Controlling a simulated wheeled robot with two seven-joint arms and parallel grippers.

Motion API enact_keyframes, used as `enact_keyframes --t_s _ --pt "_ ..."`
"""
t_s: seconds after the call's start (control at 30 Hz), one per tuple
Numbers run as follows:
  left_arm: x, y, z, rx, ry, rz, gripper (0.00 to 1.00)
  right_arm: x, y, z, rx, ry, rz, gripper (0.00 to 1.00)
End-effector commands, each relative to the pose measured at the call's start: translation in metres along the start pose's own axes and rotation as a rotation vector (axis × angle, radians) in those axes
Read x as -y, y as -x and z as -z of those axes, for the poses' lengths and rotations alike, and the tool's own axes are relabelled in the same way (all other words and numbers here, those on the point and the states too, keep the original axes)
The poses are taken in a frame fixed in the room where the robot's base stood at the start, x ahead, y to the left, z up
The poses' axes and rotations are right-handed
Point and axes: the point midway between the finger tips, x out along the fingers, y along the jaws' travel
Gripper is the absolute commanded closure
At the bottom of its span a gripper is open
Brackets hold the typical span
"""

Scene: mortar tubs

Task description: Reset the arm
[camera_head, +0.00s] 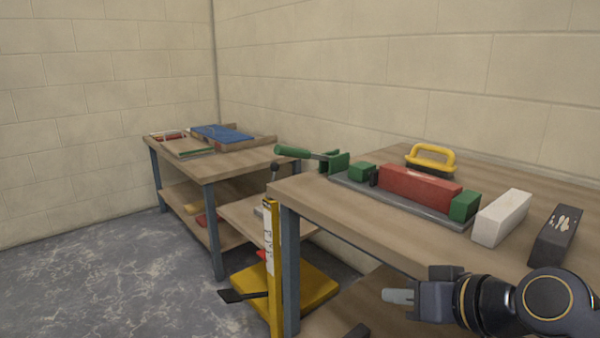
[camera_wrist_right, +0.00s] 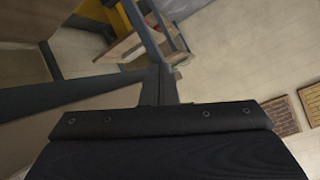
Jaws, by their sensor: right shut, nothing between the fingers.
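My right gripper (camera_head: 398,296) comes in from the lower right in the head view, in front of the near workbench (camera_head: 340,228). Its fingers are shut with nothing between them. In the right wrist view the closed fingers (camera_wrist_right: 164,84) point away from the dark gripper body, with a tilted view of the room beyond. My left gripper is not in view.
A yellow stand (camera_head: 272,260) stands by the bench leg. Floor at left is clear.

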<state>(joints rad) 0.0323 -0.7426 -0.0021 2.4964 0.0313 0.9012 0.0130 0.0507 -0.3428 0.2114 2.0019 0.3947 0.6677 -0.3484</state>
Motion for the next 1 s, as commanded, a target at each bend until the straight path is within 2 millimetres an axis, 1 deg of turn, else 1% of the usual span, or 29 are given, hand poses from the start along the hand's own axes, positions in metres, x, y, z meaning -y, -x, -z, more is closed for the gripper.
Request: enact_keyframes --t_s 0.03,0.07,0.1,0.2,0.3,0.37,0.4,0.53,0.57,0.6,0.77,0.87,0.97,1.0 --pt "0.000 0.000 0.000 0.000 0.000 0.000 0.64 -0.010 0.009 -0.030 0.043 -0.030 -0.039 1.00" --pt "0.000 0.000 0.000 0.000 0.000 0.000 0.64 -0.016 0.013 -0.047 0.071 -0.049 -0.061 1.00" --pt "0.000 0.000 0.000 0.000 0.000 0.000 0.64 -0.023 0.018 -0.069 0.104 -0.076 -0.088 1.00" --pt "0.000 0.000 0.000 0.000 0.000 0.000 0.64 -0.037 0.029 -0.115 0.174 -0.138 -0.145 1.00" --pt "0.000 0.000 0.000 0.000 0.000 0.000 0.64 -0.047 0.038 -0.155 0.233 -0.194 -0.191 1.00" --pt "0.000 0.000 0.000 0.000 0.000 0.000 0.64 -0.051 0.042 -0.177 0.263 -0.224 -0.215 1.00" --pt "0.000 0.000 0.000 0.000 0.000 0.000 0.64 -0.053 0.044 -0.192 0.283 -0.245 -0.229 1.00" --pt "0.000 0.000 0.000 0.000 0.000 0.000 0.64 -0.059 0.052 -0.236 0.342 -0.306 -0.274 1.00" --pt "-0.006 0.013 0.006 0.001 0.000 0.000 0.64 -0.053 0.060 -0.221 0.341 -0.304 -0.274 1.00" --pt "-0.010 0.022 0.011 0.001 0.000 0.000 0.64 -0.049 0.065 -0.211 0.340 -0.302 -0.273 1.00" --pt "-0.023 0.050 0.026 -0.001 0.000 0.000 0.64 -0.036 0.082 -0.184 0.339 -0.301 -0.271 1.00" --pt "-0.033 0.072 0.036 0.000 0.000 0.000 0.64 -0.025 0.096 -0.164 0.339 -0.301 -0.271 1.00" --pt "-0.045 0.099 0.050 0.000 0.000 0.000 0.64 -0.013 0.113 -0.138 0.338 -0.300 -0.271 1.00" --pt "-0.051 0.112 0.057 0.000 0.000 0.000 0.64 -0.007 0.121 -0.126 0.338 -0.300 -0.271 1.00"
